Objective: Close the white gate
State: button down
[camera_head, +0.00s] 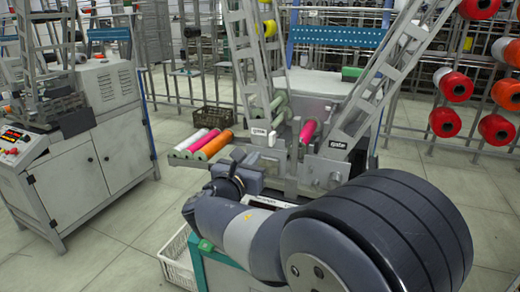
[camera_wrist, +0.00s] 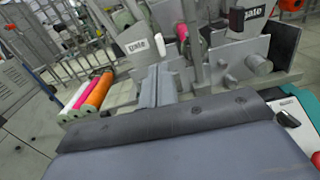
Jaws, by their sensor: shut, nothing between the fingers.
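The winding machine carries two plates marked "gate". The left plate (camera_head: 259,131) has a white knob (camera_head: 272,138) at its right side; in the wrist view this plate (camera_wrist: 142,46) and its white knob (camera_wrist: 158,48) show at upper centre. The right plate (camera_head: 338,145) has a black knob in the wrist view (camera_wrist: 236,18). I cannot tell how far either gate is swung. My gripper (camera_head: 263,161) is shut and empty, in front of the machine. In the wrist view its fingertips (camera_wrist: 156,70) point just below the white knob, apparently apart from it.
Orange (camera_head: 214,146), pink and white bobbins lie on a tray at the machine's left. A pink bobbin (camera_head: 308,131) sits between the gate plates. Slanted metal frames (camera_head: 390,70) rise above. A white basket (camera_head: 177,258) stands on the floor. Open floor lies left.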

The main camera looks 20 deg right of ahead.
jog(key=shift+p+v, duration=0.3)
jog(key=shift+v, duration=1.8)
jog(key=shift+w+d, duration=0.1)
